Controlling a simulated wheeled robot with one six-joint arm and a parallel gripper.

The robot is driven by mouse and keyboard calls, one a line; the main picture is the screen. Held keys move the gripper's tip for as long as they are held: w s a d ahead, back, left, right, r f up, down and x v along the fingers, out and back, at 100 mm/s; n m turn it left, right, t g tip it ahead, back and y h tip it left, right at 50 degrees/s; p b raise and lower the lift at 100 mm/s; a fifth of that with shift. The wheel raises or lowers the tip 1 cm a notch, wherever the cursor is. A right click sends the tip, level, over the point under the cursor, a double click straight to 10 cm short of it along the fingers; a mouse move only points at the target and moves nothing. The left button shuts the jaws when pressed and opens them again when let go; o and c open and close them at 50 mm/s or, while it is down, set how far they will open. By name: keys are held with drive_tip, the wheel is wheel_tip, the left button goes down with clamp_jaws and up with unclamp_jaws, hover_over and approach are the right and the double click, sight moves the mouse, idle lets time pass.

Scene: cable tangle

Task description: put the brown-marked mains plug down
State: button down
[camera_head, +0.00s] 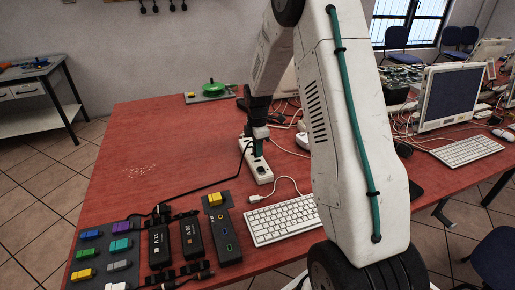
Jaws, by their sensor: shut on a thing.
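My gripper (258,145) points down over the white power strip (262,176) in the middle of the red table. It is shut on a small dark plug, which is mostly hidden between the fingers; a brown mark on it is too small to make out. The held plug is right at the strip's upper part, and I cannot tell whether it touches the strip. A dark socket area shows on the strip just below the gripper. A black cable (205,188) runs from the strip area down left to the black adapters.
Two black adapters (159,246) and a dark panel with a yellow block (215,199) lie at the front. Coloured blocks (119,244) sit front left. A white keyboard (284,220) is at right. The red table (150,135) is clear to the left.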

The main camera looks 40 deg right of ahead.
drive_tip(key=shift+a, duration=0.1)
drive_tip(key=shift+n, duration=0.5)
drive_tip(key=s+a, duration=0.2)
drive_tip(key=a, duration=0.5)
drive_tip(key=s+a, duration=0.3)
drive_tip(key=a, duration=0.4)
drive_tip(key=s+a, duration=0.3)
drive_tip(key=a, duration=0.4)
drive_tip(key=shift+s+d+f+m, duration=0.1)
drive_tip(key=shift+s+f+m, duration=0.1)
drive_tip(key=shift+s+m, duration=0.1)
drive_tip(key=shift+w, duration=0.45)
drive_tip(key=w, duration=0.5)
drive_tip(key=w+f, duration=0.1)
drive_tip(key=w, duration=0.9)
drive_tip(key=shift+w+d+f, duration=0.15)
drive_tip(key=shift+w+f, duration=0.05)
drive_tip(key=shift+f, duration=1.8)
drive_tip(key=shift+f, duration=0.1)
